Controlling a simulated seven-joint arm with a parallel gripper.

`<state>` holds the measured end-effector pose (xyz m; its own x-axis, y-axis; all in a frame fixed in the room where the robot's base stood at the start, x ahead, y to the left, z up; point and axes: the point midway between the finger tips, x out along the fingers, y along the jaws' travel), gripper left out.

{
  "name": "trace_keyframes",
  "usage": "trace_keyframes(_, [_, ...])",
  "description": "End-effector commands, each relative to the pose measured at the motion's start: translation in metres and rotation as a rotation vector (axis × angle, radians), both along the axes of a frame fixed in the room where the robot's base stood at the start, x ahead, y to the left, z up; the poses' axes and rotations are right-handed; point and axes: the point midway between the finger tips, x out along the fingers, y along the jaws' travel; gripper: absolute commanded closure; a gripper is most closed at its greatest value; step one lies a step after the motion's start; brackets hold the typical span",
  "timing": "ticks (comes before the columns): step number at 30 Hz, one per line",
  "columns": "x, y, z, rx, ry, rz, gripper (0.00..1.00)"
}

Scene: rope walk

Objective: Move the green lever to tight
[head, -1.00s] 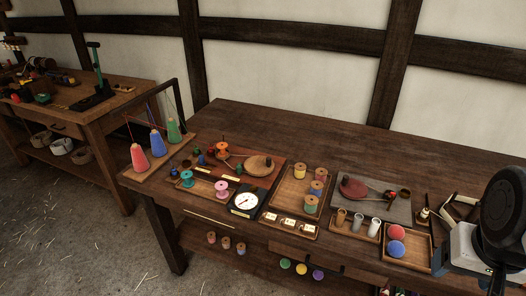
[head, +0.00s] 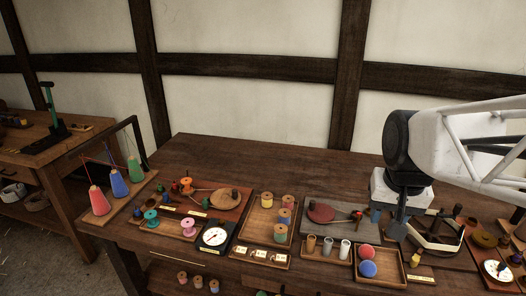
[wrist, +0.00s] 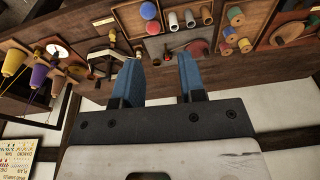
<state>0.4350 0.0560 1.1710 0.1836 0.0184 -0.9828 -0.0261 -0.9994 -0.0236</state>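A green-handled lever (head: 47,98) stands upright on a black base on the side bench at the far left of the head view. Marks on it are too small to read, so I cannot tell its setting. My gripper (wrist: 159,62) is open and empty, its two blue fingers apart in the wrist view. In the head view my gripper (head: 396,226) is over the right part of the main bench, far from the green-handled lever. The lever does not show clearly in the wrist view.
The main bench (head: 250,165) has a clear back strip. Along its front are red, blue and green cones (head: 119,184), a white dial (head: 214,237), a spool tray (head: 262,206), and a tray with red and blue balls (head: 368,261). The side bench (head: 75,140) stands at left.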

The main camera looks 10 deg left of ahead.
Motion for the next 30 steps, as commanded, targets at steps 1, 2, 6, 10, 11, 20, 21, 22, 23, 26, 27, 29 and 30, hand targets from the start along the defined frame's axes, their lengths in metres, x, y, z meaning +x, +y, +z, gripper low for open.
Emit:
trace_keyframes(1, [0.012,0.008,0.0,0.001,0.007,0.004,0.63])
trace_keyframes(2, [0.019,0.013,0.001,0.003,0.01,0.003,0.63])
trace_keyframes(6, [0.05,0.037,0.003,0.008,0.023,0.001,0.63])
trace_keyframes(10, [0.078,0.061,0.003,0.011,0.034,0.0,0.63])
trace_keyframes(11, [0.084,0.066,0.002,0.012,0.038,0.001,0.63])
trace_keyframes(20, [0.143,0.131,-0.007,0.018,0.066,-0.005,0.63])
trace_keyframes(21, [0.151,0.14,-0.009,0.017,0.07,-0.004,0.63])
trace_keyframes(22, [0.156,0.147,-0.011,0.018,0.072,-0.005,0.63])
trace_keyframes(23, [0.161,0.154,-0.013,0.018,0.076,-0.006,0.63])
trace_keyframes(26, [0.179,0.179,-0.02,0.018,0.085,-0.007,0.63])
trace_keyframes(27, [0.185,0.19,-0.023,0.018,0.088,-0.007,0.63])
trace_keyframes(29, [0.195,0.205,-0.028,0.018,0.094,-0.008,0.63])
trace_keyframes(30, [0.201,0.216,-0.031,0.018,0.097,-0.009,0.63])
